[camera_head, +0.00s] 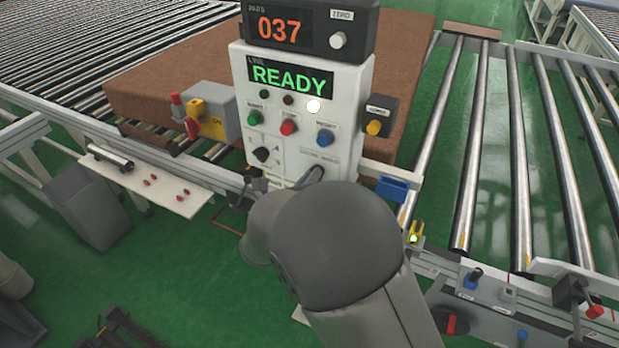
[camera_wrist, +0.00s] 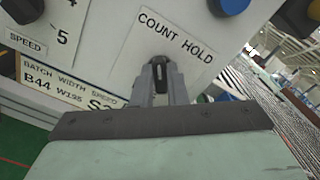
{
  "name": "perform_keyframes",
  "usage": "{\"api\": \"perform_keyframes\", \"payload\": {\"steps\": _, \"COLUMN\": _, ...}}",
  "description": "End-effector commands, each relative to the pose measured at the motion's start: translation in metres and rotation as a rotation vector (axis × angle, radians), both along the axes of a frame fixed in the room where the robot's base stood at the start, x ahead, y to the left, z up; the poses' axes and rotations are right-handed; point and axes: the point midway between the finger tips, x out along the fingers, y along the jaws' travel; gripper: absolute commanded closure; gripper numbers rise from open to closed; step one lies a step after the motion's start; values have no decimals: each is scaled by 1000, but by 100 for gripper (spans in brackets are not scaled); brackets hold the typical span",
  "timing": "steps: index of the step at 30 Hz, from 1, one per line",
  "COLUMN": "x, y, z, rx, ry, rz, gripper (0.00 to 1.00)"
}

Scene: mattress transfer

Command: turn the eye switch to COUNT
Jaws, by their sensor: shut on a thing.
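The switch (camera_wrist: 160,72) is a small dark knob below the printed words COUNT and HOLD on a white panel in the wrist view. My gripper (camera_wrist: 160,80) is shut on it, one grey finger on each side. The knob stands between the fingers, and I cannot tell which word it points at. In the head view the white control box (camera_head: 243,70) shows a green READY display (camera_head: 291,76). My own arm covers the box's lower right there, hiding the switch and my fingertips.
A black counter (camera_head: 279,29) reading 037 tops the box. A dark selector knob (camera_head: 262,154) and several coloured buttons sit on its front. A brown mattress (camera_head: 160,90) lies behind on rollers. A yellow-grey box (camera_head: 212,112) stands left, a blue block (camera_head: 392,188) right.

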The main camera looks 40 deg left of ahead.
Motion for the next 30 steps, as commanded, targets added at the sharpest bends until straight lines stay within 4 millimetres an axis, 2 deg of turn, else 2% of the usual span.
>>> {"api": "perform_keyframes", "payload": {"steps": 2, "x": -1, "y": -1, "z": -3, "rx": -6, "ry": 4, "rz": 0, "gripper": 100}}
{"api": "perform_keyframes", "payload": {"steps": 3, "x": -1, "y": -1, "z": -3, "rx": -6, "ry": 4, "rz": 0, "gripper": 79}}
{"api": "perform_keyframes", "payload": {"steps": 5, "x": -1, "y": -1, "z": -3, "rx": -5, "ry": 4, "rz": 0, "gripper": 65}}
{"api": "perform_keyframes", "payload": {"steps": 13, "x": -1, "y": 0, "z": -1, "rx": -1, "ry": 2, "rz": 0, "gripper": 65}}
{"api": "perform_keyframes", "payload": {"steps": 17, "x": -9, "y": -1, "z": -2, "rx": 0, "ry": 2, "rz": 2, "gripper": 65}}
{"api": "perform_keyframes", "payload": {"steps": 23, "x": -47, "y": -6, "z": -4, "rx": 0, "ry": 2, "rz": 5, "gripper": 65}}
{"api": "perform_keyframes", "payload": {"steps": 30, "x": -106, "y": -14, "z": -4, "rx": -1, "ry": 3, "rz": 5, "gripper": 65}}
